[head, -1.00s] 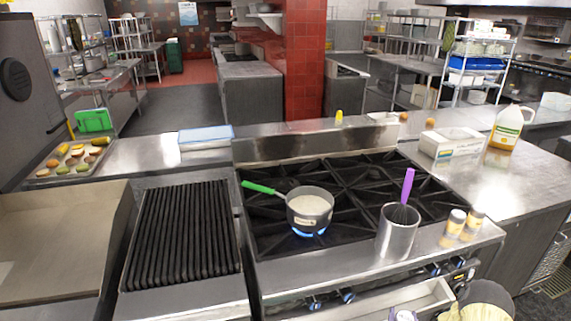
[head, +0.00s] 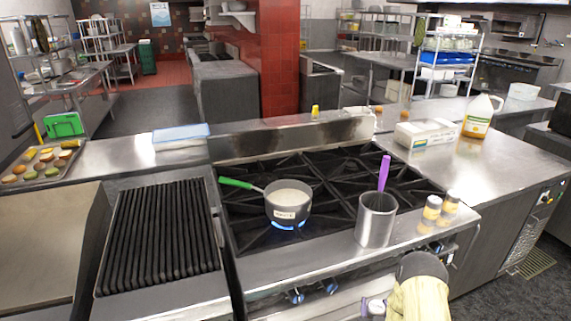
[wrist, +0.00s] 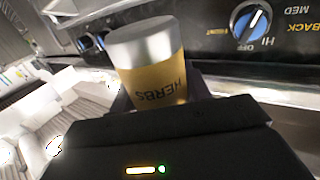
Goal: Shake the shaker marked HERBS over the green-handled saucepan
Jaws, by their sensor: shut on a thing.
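The shaker marked HERBS (wrist: 152,78) has a yellow-brown body and a silver end, seen close up in the wrist view. My gripper (wrist: 165,104) is shut on it, in front of the stove's knob panel. Its lettering and the panel's lettering look upside down in this view. The green-handled saucepan (head: 288,203) is grey, holds something pale and sits on a burner with a blue flame in the head view. Its green handle (head: 235,183) points left. My arm shows at the bottom right of the head view, below and right of the pan; the gripper is not clear there.
A metal container (head: 376,220) with a purple-handled whisk (head: 384,172) stands right of the pan. Two shakers (head: 432,207) (head: 450,204) stand at the stove's right edge. A ribbed grill (head: 160,240) lies left. A white box (head: 425,134) and yellow jug (head: 478,117) stand behind right.

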